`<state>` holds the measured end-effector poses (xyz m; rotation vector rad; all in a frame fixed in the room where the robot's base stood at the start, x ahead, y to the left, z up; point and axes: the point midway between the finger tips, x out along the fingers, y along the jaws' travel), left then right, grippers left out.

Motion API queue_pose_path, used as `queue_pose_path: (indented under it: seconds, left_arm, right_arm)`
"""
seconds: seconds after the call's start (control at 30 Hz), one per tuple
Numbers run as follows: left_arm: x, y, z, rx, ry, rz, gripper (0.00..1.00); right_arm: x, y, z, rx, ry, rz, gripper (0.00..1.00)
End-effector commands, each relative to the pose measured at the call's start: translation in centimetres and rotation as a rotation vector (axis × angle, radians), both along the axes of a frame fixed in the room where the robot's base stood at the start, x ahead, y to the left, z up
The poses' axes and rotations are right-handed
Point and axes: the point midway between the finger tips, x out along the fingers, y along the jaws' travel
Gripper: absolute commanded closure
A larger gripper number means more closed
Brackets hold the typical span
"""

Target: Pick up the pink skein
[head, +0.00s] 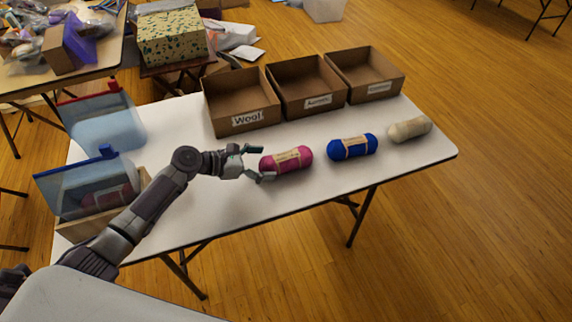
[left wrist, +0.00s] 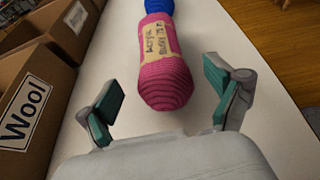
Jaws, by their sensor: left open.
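The pink skein (head: 286,160) lies on the white table with a tan paper label around its middle. My left gripper (head: 257,163) is open just left of the skein's near end, with its fingers pointing toward it. In the left wrist view, the pink skein (left wrist: 164,72) lies ahead, between and beyond the two open fingertips (left wrist: 168,92). Nothing is between the fingers, and I see no contact. My right gripper is not in view.
A blue skein (head: 352,147) and a cream skein (head: 410,129) lie farther right. Open boxes stand behind: one labelled Wool (head: 247,119), then a second (head: 318,101) and third (head: 379,87). Clear bins (head: 90,180) stand at the left. The table's front strip (head: 240,205) is clear.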

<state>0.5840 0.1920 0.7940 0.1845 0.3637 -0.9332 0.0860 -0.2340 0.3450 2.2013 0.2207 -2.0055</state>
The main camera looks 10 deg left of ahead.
Motion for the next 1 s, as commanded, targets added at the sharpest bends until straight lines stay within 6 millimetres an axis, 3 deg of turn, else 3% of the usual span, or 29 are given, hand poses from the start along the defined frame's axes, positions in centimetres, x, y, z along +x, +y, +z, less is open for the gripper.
queue_pose_path:
  seconds: [0.2, 0.57, 0.93, 1.0]
  left_arm:
    - [1.8, -2.8, -1.4, 0.0, -0.003, -0.003, 0.09]
    - [2.4, -3.6, -1.4, 0.0, -0.002, -0.001, 0.09]
    - [2.4, -3.6, -1.4, 0.001, -0.001, -0.002, 0.69]
    - [2.4, -3.6, -1.4, 0.0, -0.002, -0.002, 0.73]
  right_arm:
    - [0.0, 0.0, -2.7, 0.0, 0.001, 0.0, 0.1]
    - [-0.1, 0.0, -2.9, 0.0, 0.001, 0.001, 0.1]
    - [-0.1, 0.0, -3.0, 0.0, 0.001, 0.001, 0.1]
    - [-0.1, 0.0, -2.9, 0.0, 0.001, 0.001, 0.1]
